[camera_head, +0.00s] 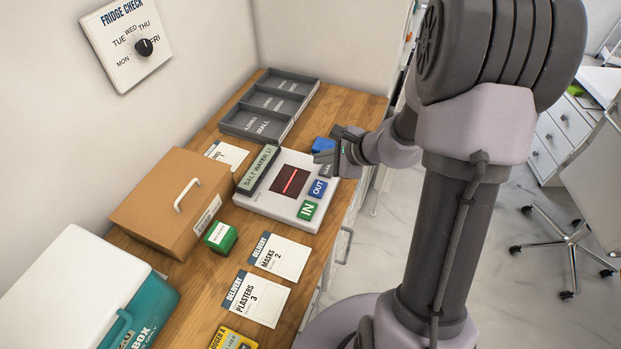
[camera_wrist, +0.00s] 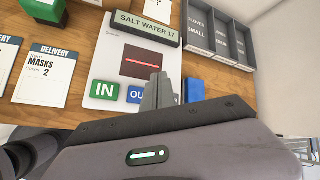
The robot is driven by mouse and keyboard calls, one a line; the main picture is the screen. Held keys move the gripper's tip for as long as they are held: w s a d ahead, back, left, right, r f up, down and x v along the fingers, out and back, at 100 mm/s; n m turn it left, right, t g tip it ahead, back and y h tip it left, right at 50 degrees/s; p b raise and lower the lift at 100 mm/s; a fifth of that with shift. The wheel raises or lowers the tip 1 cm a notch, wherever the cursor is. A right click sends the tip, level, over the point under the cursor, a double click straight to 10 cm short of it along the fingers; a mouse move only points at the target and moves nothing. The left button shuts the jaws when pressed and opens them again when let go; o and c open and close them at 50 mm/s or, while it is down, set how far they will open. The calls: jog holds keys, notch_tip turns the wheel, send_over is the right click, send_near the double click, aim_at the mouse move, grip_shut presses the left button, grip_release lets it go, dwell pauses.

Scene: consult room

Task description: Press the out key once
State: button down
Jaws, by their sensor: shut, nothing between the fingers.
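The out key (camera_head: 318,188) is a blue square labelled OUT on a white device (camera_head: 267,211), beside the green IN key (camera_head: 307,210). In the wrist view the out key (camera_wrist: 135,95) is partly hidden behind my fingers, left of their tips. My gripper (camera_head: 326,157) is shut and empty, over the device's right end, beyond the out key and apart from it in the head view. Its fingers also show in the wrist view (camera_wrist: 159,83). The display (camera_head: 259,170) reads SALT WATER 17. A dark window (camera_head: 290,181) below it shows a red line.
A blue block (camera_wrist: 195,90) sits by the device's far end, close to my fingers. A grey divided tray (camera_head: 256,136) stands behind. A cardboard box (camera_head: 160,222), green box (camera_head: 220,238) and delivery cards (camera_head: 283,258) lie to the left and in front.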

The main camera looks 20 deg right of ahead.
jog(key=shift+s+d, duration=0.1)
jog(key=b, duration=0.6)
send_over(321, 190)
notch_tip(321, 190, down, 8)
jog(key=shift+r, duration=0.1)
jog(key=shift+f+b, duration=0.45)
jog(key=shift+f, duration=0.05)
jog(key=shift+f, duration=0.15)
dwell(1.2)
jog(key=shift+f+b, duration=0.3)
jog(key=shift+b, duration=0.4)
jog(key=shift+f+b, duration=0.5)
jog(key=shift+b, duration=0.15)
dwell(0.4)
jog(key=shift+r, duration=0.15)
jog(key=shift+r+p, duration=0.6)
jog(key=shift+r, duration=0.2)
